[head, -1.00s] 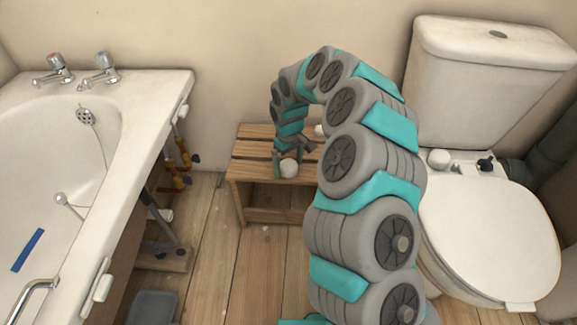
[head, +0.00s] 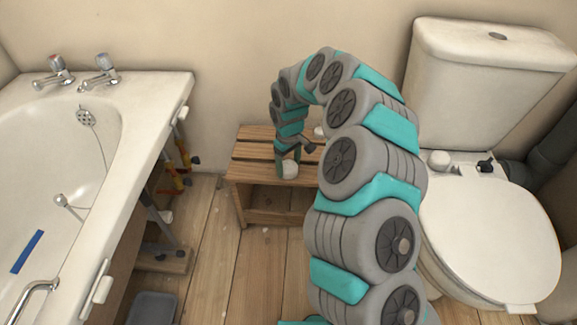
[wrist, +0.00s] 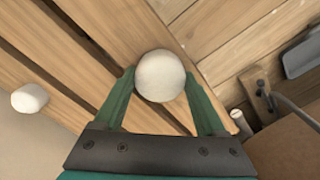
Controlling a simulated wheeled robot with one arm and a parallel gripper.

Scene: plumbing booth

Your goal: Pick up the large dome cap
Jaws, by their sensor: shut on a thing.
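The large dome cap (wrist: 160,76) is a white, rounded piece between the green fingers of my gripper (wrist: 160,90) in the wrist view. Both fingers touch its sides, and my gripper is shut on it. A smaller white cap (wrist: 30,98) lies on the slats at the left in the wrist view. It is partly hidden behind my arm in the head view (head: 319,131).
The wooden stool (head: 250,160) stands against the wall. The bathtub (head: 150,110) is on the left, with pipes beneath its rim. The toilet (head: 490,240) is on the right, with a white knob (head: 438,159) behind its lid.

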